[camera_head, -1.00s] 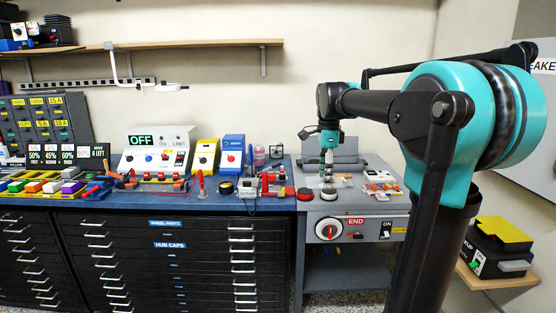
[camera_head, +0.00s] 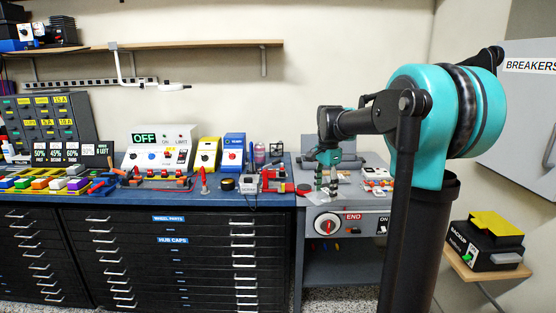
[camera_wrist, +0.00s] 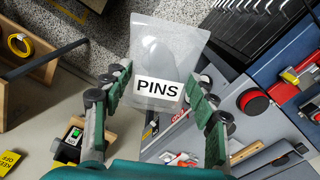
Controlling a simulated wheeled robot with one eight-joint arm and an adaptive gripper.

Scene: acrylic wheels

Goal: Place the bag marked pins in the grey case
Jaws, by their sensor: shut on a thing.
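The clear bag marked PINS (camera_wrist: 160,62) is between the fingers of my gripper (camera_wrist: 160,88) in the wrist view. The gripper is shut on it, and the white label with black letters faces the camera. In the head view my gripper (camera_head: 326,182) points down over the grey bench section at right. A grey, raised-lid shape (camera_head: 346,164) stands behind the gripper and looks like the grey case. The gripper and arm hide part of it, and its inside is not visible.
A white tray of small coloured parts (camera_head: 377,178) lies right of the gripper. The grey front panel has a red END knob (camera_head: 327,224). Tools and boxes crowd the blue bench (camera_head: 215,204) at left. A yellow-topped black box (camera_head: 486,245) sits on a low shelf at right.

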